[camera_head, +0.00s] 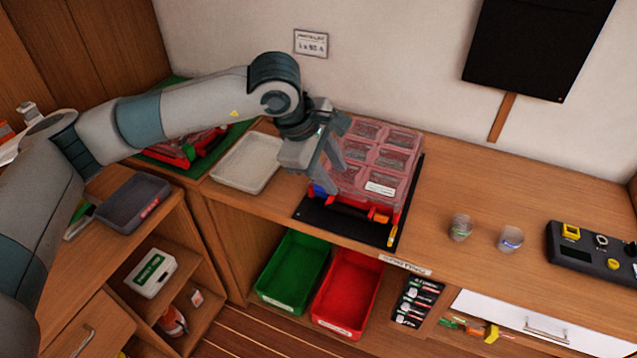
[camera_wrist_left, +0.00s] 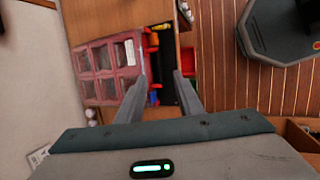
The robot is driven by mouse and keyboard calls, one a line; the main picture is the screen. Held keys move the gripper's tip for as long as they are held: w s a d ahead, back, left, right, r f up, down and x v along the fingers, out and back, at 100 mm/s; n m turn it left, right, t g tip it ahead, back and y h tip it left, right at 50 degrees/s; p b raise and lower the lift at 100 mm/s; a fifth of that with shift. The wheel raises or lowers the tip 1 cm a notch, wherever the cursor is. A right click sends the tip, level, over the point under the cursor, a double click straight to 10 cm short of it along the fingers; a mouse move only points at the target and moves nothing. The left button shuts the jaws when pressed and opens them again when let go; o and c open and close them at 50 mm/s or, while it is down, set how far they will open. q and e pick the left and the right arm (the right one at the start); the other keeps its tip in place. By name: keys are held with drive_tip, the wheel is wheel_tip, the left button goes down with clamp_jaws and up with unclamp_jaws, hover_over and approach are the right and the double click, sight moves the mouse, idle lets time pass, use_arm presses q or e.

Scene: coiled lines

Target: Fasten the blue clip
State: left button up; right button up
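A clear pink-red organizer case (camera_head: 372,172) with several compartments lies on a black mat (camera_head: 325,222) on the bench; it also shows in the wrist view (camera_wrist_left: 97,58). The blue clip (camera_head: 319,189) is at the left end of the case's front edge, partly hidden by my gripper. Blue also shows between my fingers in the wrist view (camera_wrist_left: 153,99). Whether the clip is latched cannot be told. My right gripper is out of view.
A pale empty tray (camera_head: 246,162) lies left of the case, with another red case (camera_head: 180,148) on green beyond. Two clear cups (camera_head: 461,227) stand right of the mat. A green bin (camera_head: 293,273) and red bin (camera_head: 347,293) sit below. Bench between mat and cups is clear.

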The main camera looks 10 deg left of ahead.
use_arm(q)
drive_tip(key=w+a+r+t+y, duration=0.1)
drive_tip(key=w+a+r+y, duration=0.1)
drive_tip(key=w+a, duration=0.2)
drive_tip(key=shift+a+y, duration=0.3)
drive_tip(key=shift+a, duration=0.7)
drive_tip(key=p, duration=0.7)
approach(320, 188)
drive_tip(key=x, duration=0.6)
drive_tip(key=shift+s, duration=0.1)
drive_tip(key=shift+f, duration=0.5)
drive_tip(key=shift+w, duration=0.25)
drive_tip(key=shift+d, duration=0.1)
clamp_jaws()
